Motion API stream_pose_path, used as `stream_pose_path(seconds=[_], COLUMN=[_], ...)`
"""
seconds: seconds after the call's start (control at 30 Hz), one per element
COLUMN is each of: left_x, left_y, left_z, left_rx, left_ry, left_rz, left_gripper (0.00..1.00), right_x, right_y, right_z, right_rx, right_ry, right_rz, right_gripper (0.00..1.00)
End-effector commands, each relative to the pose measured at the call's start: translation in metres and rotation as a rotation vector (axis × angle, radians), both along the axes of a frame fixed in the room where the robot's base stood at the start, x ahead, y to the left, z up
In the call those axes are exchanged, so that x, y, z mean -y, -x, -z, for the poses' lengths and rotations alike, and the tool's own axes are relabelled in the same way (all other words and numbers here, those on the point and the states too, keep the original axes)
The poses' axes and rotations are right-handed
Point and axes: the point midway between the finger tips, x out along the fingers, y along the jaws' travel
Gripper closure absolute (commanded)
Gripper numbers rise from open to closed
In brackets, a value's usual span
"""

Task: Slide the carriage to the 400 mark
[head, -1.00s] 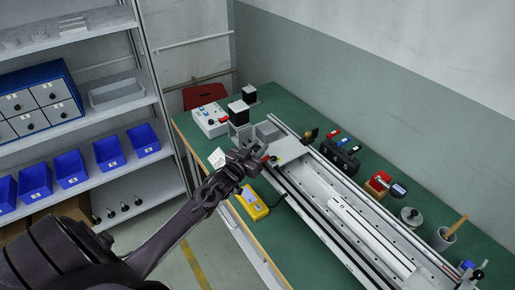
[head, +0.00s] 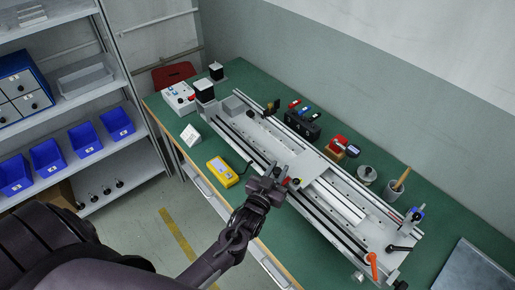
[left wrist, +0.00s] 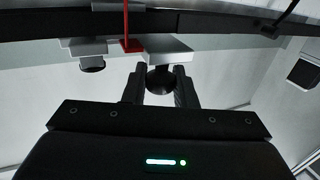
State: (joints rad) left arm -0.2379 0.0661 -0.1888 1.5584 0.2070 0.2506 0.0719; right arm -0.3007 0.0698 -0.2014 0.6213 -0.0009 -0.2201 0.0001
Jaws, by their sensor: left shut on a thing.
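The carriage (head: 308,166) is a pale plate sitting across the long rail unit (head: 340,201) on the green bench, around the middle of its length. My left gripper (head: 278,176) is at the carriage's near side. In the left wrist view, its two fingers (left wrist: 160,88) are shut on a dark round knob (left wrist: 160,79) below a pale block (left wrist: 166,50). A red pointer (left wrist: 131,44) stands beside the block; red also shows by the gripper in the head view. The scale marks and the 400 mark are too small to read. My right gripper is not in view.
A yellow meter (head: 222,172) lies left of the gripper, near the bench's front edge. An orange lever (head: 372,265) stands at the rail's near end. A cup with a wooden handle (head: 395,188) and a black holder (head: 302,124) stand behind the rail.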

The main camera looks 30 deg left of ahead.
Motion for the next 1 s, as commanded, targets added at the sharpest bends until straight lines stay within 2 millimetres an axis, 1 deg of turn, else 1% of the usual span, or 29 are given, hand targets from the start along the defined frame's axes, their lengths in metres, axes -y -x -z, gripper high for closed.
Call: stream_pose_path(seconds=[0.03,0.1,0.2,0.3,0.4,0.5,0.63,1.0], left_x=[0.019,0.038,0.061,0.08,0.093,0.102,0.108,0.11], left_y=[0.008,0.015,0.025,0.032,0.038,0.042,0.045,0.045], left_z=[0.0,0.0,0.0,0.0,0.0,0.001,0.001,0.001], left_rx=[-0.004,-0.003,-0.003,-0.002,-0.002,-0.001,-0.002,-0.002], left_ry=[0.008,0.007,0.006,0.005,0.003,0.002,0.001,0.0], left_rz=[0.006,0.005,0.005,0.006,0.005,0.005,0.005,0.005], left_gripper=[1.0,1.0,1.0,1.0,1.0,1.0,1.0,1.0], right_x=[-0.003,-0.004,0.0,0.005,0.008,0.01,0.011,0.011], right_y=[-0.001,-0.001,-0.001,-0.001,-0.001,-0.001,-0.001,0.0], right_z=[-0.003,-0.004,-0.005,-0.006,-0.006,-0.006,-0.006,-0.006], right_rx=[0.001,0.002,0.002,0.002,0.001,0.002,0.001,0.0], right_ry=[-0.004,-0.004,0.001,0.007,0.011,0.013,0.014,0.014], right_rz=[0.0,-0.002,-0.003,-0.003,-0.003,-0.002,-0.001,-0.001], right_gripper=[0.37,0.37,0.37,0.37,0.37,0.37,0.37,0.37])
